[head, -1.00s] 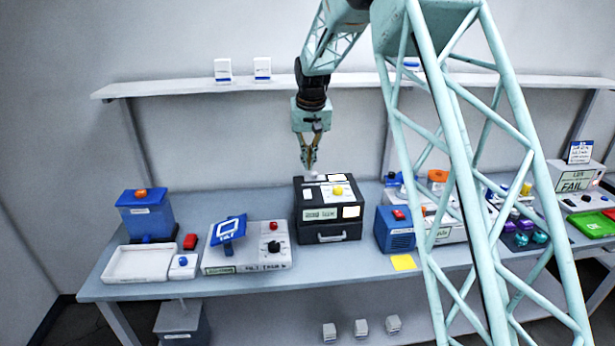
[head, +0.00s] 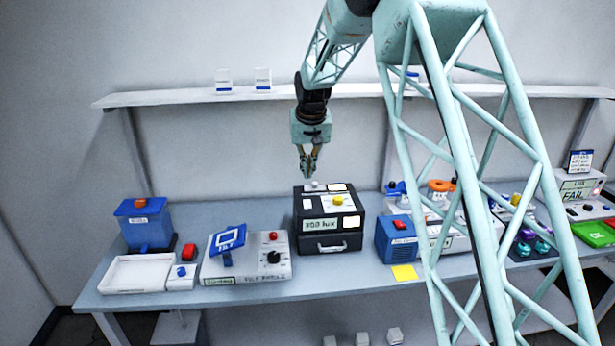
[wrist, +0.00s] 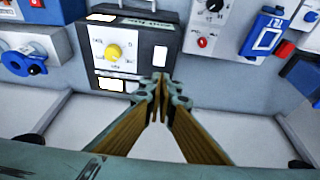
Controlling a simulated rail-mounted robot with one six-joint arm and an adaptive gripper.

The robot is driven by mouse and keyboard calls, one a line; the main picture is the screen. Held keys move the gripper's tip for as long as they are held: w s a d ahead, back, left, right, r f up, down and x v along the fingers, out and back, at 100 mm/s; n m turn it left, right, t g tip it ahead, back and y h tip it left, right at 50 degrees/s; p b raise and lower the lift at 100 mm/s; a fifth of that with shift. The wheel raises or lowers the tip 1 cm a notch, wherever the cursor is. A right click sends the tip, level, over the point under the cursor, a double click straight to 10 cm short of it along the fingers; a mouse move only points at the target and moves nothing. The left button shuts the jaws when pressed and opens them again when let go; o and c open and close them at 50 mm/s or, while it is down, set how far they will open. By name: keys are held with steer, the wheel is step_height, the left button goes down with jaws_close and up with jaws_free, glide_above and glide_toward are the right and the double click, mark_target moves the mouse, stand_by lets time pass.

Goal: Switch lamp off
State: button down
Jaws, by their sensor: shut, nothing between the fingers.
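The black box (head: 330,243) stands mid-bench. It has a yellow knob (head: 338,200), white patches on its top and a front label that seems to read about 350 lux. A small pale button or switch (head: 314,185) sits at the back of its top; I cannot tell whether it is the lamp's switch. My gripper (head: 308,176) is shut and empty, pointing down just above the back of the box. In the wrist view the fingertips (wrist: 159,78) overlap the box's edge, with the yellow knob (wrist: 113,51) beside them. Whether they touch anything is unclear.
A grey panel (head: 245,268) with a red button, black knob and tilted blue plate stands left. A blue box (head: 397,240) with a red switch stands close on the right. A white tray (head: 135,275) lies far left. A shelf (head: 200,96) runs behind.

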glide_above(307, 201)
steer(key=s, duration=0.2)
steer(key=f, duration=1)
steer(key=shift+w+a+f+p, duration=0.1)
steer(key=shift+w+p, duration=0.15)
steer(key=shift+p, duration=0.05)
steer(key=shift+s+x, duration=0.2)
steer(key=shift+x, duration=1)
